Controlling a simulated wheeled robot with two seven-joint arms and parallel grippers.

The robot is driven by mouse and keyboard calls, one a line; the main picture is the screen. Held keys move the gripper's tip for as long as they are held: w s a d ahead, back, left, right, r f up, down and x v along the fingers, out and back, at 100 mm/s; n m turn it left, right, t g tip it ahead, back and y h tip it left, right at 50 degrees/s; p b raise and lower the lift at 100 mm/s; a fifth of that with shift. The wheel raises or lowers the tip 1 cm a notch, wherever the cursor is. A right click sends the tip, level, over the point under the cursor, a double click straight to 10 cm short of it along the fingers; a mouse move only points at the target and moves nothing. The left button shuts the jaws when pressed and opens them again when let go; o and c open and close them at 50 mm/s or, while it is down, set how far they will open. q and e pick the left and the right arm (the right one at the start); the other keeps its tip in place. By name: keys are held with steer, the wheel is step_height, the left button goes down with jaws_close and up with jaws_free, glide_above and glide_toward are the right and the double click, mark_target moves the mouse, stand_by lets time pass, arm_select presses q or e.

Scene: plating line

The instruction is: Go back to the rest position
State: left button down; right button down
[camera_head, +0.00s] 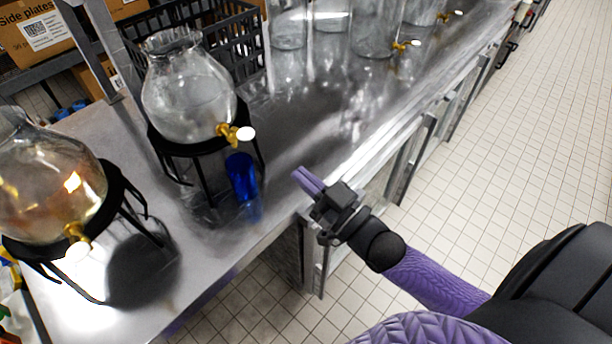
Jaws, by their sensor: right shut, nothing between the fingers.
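My right gripper (308,183) has purple fingers that are shut with nothing between them. It is above the front edge of the metal counter (300,150), to the right of a blue cup (242,177) and apart from it. The blue cup stands on the counter below the golden tap of a glass dispenser (188,88) on a black stand. My right arm reaches in from the lower right. My left gripper is not in view.
A second glass dispenser (45,185) on a black stand is at the left. Several glass containers stand at the counter's back, beside a black crate (215,45). A box (38,28) labelled Side plates is at upper left. The tiled floor (530,130) at right is clear.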

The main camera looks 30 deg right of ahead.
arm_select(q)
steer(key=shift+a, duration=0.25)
